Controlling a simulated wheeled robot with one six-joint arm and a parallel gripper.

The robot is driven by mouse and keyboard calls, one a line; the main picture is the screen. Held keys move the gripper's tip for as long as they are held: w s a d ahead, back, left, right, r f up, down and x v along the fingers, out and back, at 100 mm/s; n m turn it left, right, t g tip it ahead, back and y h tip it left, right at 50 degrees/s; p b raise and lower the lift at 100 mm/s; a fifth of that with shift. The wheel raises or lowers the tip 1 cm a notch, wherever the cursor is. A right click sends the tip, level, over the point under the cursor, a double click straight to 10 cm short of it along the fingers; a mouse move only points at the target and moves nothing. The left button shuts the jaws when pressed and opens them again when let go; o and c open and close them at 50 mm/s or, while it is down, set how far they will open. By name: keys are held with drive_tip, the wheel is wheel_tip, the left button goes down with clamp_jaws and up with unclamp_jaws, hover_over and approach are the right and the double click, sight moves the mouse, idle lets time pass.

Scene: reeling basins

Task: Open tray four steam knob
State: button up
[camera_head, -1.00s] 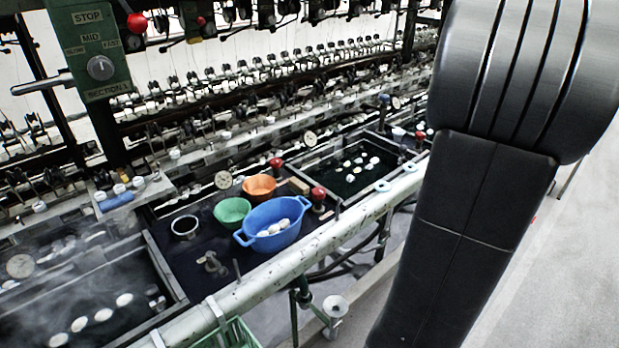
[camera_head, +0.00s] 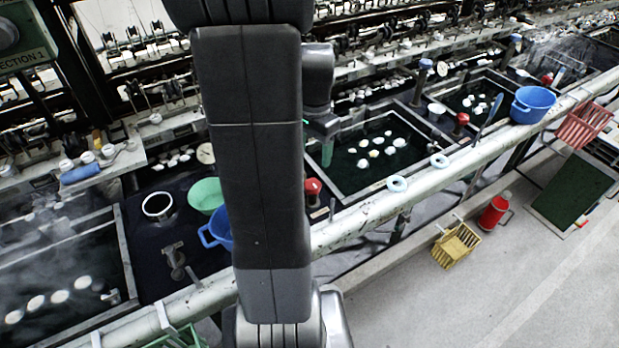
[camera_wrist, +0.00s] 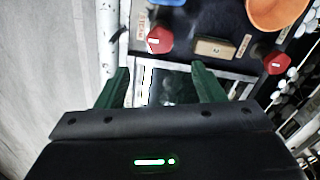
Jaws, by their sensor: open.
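In the wrist view one red knob (camera_wrist: 159,40) stands beyond my fingertips beside a small label. A second red knob (camera_wrist: 277,62) stands to the right. My gripper (camera_wrist: 160,82) is open and empty between its two green fingers, apart from both knobs. In the head view red knobs stand by the basins, one just right of my arm (camera_head: 313,187) and one farther right (camera_head: 462,120). A blue-topped knob (camera_head: 425,65) stands behind. I cannot tell which belongs to tray four. In the head view my arm hides much of the gripper.
A tan block (camera_wrist: 215,47) lies between the wrist-view knobs, with an orange bowl (camera_wrist: 275,12) near. A basin with white cocoons (camera_head: 350,165) lies right of my arm. A pale pipe rail (camera_head: 350,228) runs along the front. The floor holds a yellow crate (camera_head: 456,246) and red can (camera_head: 493,212).

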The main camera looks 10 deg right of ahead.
wheel_tip(320, 180, down, 11)
drive_tip(key=shift+a+r, duration=0.1)
idle(0.3)
drive_tip(key=c, duration=1)
